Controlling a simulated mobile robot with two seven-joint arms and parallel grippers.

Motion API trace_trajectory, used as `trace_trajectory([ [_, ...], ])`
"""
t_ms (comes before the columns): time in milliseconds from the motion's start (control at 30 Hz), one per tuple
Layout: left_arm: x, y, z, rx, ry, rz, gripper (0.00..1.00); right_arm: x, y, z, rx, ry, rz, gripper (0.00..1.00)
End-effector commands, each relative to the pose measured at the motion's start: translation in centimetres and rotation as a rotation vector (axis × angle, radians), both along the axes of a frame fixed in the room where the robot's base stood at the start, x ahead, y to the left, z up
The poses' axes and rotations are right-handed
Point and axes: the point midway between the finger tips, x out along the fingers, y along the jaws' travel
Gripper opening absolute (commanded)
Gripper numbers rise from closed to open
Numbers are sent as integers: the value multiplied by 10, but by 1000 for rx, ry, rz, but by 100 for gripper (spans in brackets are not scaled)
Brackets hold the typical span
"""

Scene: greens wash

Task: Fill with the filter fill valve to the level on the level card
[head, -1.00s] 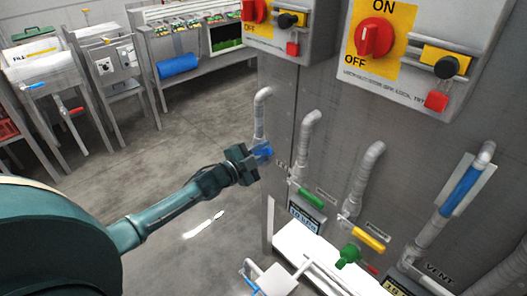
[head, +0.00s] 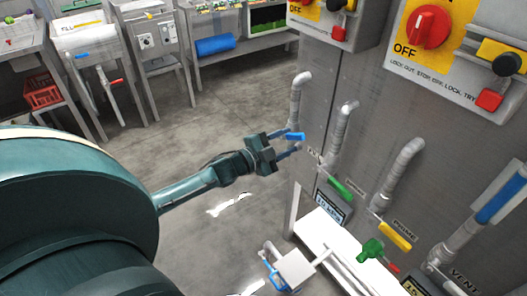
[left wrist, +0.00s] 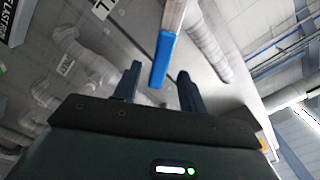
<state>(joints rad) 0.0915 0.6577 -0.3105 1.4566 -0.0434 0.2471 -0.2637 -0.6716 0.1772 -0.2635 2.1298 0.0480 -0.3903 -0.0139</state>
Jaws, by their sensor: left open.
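A blue valve handle (head: 296,136) sits at the foot of the leftmost grey pipe on the steel panel. My left gripper (head: 292,146) is open beside it, with fingers reaching toward it. In the left wrist view the blue handle (left wrist: 162,62) shows between and beyond the open fingers (left wrist: 158,84); I cannot tell whether they touch it. A card with partly readable "FILL" lettering (head: 82,45) stands on a sink at the far left. The label by the blue handle is too small to read. My right gripper is not in view.
Green (head: 340,189) and yellow (head: 394,235) handles and a blue vent handle (head: 500,199) line the panel to the right. A white ledge (head: 325,240) juts out below. The floor (head: 180,120) at left is clear.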

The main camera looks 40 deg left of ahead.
Motion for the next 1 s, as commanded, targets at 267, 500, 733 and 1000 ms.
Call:
trace_trajectory([
  [267,-54,18,-1,1,3,-1,42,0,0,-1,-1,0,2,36],
  [500,-80,27,0,1,1,-1,42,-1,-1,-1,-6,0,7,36],
  [733,-85,30,0,2,-1,0,42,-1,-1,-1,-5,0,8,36],
  [1000,-85,30,0,1,0,0,42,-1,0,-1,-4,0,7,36],
])
